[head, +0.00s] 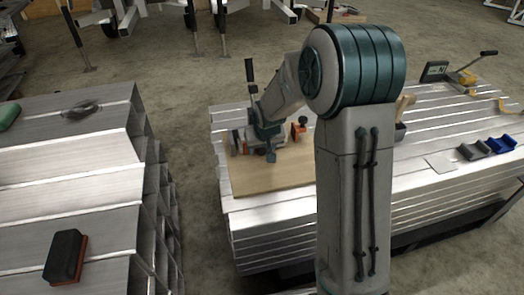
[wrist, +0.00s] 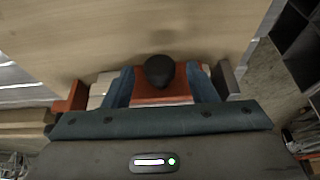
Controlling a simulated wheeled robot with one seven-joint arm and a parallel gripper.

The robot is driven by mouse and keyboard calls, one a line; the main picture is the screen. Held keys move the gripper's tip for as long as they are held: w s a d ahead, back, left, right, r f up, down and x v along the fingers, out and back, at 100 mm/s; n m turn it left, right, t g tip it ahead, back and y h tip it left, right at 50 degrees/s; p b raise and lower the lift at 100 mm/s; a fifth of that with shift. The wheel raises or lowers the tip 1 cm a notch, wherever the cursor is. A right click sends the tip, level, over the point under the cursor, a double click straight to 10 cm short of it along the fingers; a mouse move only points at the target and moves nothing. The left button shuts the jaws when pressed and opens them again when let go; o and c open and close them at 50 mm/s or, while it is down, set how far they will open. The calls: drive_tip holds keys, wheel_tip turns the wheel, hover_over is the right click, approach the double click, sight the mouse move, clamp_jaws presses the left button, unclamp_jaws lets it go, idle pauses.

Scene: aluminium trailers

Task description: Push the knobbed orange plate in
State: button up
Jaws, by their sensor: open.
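The orange plate (wrist: 160,98) with its round black knob (wrist: 160,71) shows in the wrist view, just ahead of my gripper. My gripper (wrist: 160,88) is open, with a bluish finger on either side of the plate and knob; I see nothing held. Whether the fingers touch the plate cannot be told. In the head view my gripper (head: 268,146) is low over a wooden board (head: 270,178), at a small fixture with grey and orange parts. My arm and gripper hide much of this fixture.
The board lies on a stack of aluminium panels (head: 255,220). Grey and blue blocks (head: 500,145) and a yellow tool (head: 465,78) lie on its right side. At left, another stack (head: 60,215) holds a black and orange brush (head: 65,256). Bare board lies in front of the fixture.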

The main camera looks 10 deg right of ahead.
drive_tip(key=shift+w+f, duration=0.1)
drive_tip(key=shift+f, duration=0.1)
clamp_jaws()
drive_tip(key=shift+w, duration=0.15)
unclamp_jaws()
drive_tip(key=shift+r, duration=0.1)
drive_tip(key=p+v, duration=0.4)
drive_tip(key=v, duration=0.9)
drive_tip(key=shift+r+p, duration=0.3)
drive_tip(key=shift+p, duration=0.1)
